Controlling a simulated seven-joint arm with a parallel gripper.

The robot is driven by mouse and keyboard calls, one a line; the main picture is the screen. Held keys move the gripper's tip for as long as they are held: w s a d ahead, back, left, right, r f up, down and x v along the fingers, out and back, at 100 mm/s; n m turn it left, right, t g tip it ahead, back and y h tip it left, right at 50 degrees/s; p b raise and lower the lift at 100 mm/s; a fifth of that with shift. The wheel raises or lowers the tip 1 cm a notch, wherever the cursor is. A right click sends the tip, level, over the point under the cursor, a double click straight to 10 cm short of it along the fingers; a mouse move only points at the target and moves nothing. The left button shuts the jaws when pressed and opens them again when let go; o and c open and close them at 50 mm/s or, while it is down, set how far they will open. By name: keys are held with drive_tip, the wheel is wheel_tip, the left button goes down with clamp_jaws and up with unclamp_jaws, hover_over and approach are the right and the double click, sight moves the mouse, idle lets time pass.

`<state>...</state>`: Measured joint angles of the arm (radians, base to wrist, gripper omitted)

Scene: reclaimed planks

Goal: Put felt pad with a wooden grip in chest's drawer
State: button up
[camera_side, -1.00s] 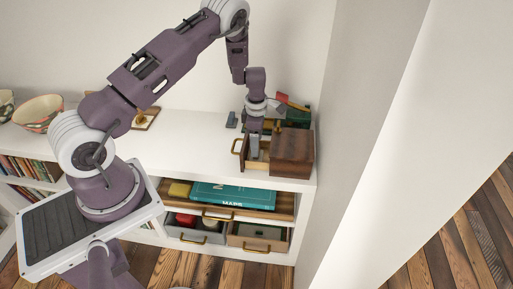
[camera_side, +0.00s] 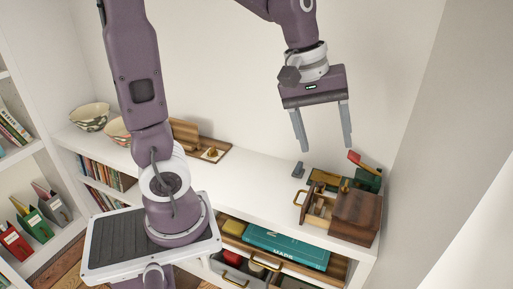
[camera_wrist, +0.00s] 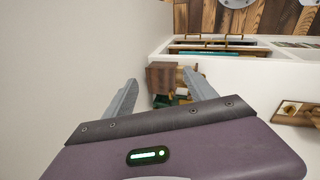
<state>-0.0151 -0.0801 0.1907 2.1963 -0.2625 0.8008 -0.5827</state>
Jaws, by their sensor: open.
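The wooden chest (camera_side: 357,216) stands at the right end of the white shelf top; it also shows between my fingers in the wrist view (camera_wrist: 161,78). Its small drawer (camera_side: 319,208) is pulled out to the left, with a brass handle. Something light brown lies inside the drawer, too small to identify. A small brown knob (camera_side: 345,186) stands at the drawer's back, by the chest; I cannot tell whether it is the felt pad's wooden grip. My gripper (camera_side: 325,148) is open and empty, raised well above the drawer and chest.
A green box (camera_side: 368,180) with a red-ended object (camera_side: 355,157) stands behind the chest. A small dark grey object (camera_side: 299,170) lies left of it. A wooden board (camera_side: 205,147) and bowls (camera_side: 89,117) are farther left. The right wall is close.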

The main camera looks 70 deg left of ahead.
drive_tip(key=s+d+r+m+t+y, duration=0.1)
drive_tip(key=s+r+m+t, duration=0.1)
drive_tip(key=s+m, duration=0.9)
drive_tip(key=s, duration=0.4)
drive_tip(key=shift+d+y, duration=0.35)
drive_tip(key=shift+y, duration=0.05)
